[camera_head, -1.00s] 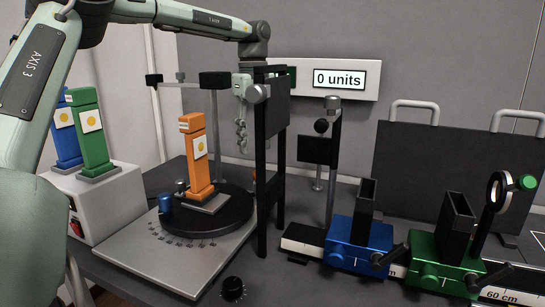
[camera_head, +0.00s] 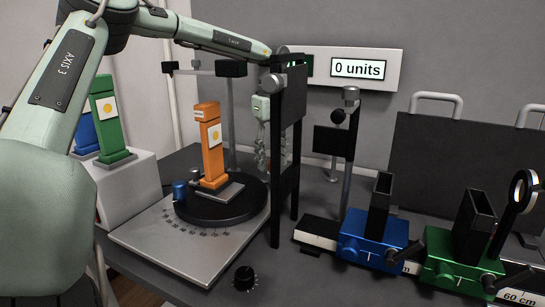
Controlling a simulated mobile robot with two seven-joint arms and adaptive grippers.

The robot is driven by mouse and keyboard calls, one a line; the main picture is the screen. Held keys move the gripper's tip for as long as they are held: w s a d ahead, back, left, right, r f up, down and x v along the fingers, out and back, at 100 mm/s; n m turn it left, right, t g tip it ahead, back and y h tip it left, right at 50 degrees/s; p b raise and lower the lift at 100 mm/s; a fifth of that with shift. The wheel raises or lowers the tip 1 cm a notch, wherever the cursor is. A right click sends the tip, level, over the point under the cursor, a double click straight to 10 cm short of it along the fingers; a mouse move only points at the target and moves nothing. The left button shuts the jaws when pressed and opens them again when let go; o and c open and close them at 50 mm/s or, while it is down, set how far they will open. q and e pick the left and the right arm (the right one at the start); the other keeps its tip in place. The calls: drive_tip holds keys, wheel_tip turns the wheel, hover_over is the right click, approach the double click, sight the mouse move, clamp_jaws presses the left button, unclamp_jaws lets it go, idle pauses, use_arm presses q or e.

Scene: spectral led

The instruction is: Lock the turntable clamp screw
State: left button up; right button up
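The turntable is a black round disc (camera_head: 240,203) on a grey plate with a printed scale (camera_head: 190,255). A small blue knob (camera_head: 180,191) stands at the disc's left edge and may be the clamp screw; a smaller grey knob (camera_head: 195,176) is just behind it. An orange block with a yellow dot (camera_head: 209,150) stands upright on the disc. My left gripper (camera_head: 268,160) hangs fingers down behind the disc, right of the orange block and apart from both knobs. A black post partly hides it, so its opening is unclear. My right gripper is out of view.
A black upright frame (camera_head: 292,100) stands right of the turntable. A blue holder (camera_head: 370,240) and a green holder (camera_head: 460,272) sit on a rail at right. Green and blue blocks (camera_head: 108,125) stand on a white box at left. The display (camera_head: 358,68) reads "0 units".

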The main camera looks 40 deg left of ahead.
use_arm(q)
drive_tip(key=shift+c, duration=0.8)
drive_tip(key=c, duration=0.5)
clamp_jaws()
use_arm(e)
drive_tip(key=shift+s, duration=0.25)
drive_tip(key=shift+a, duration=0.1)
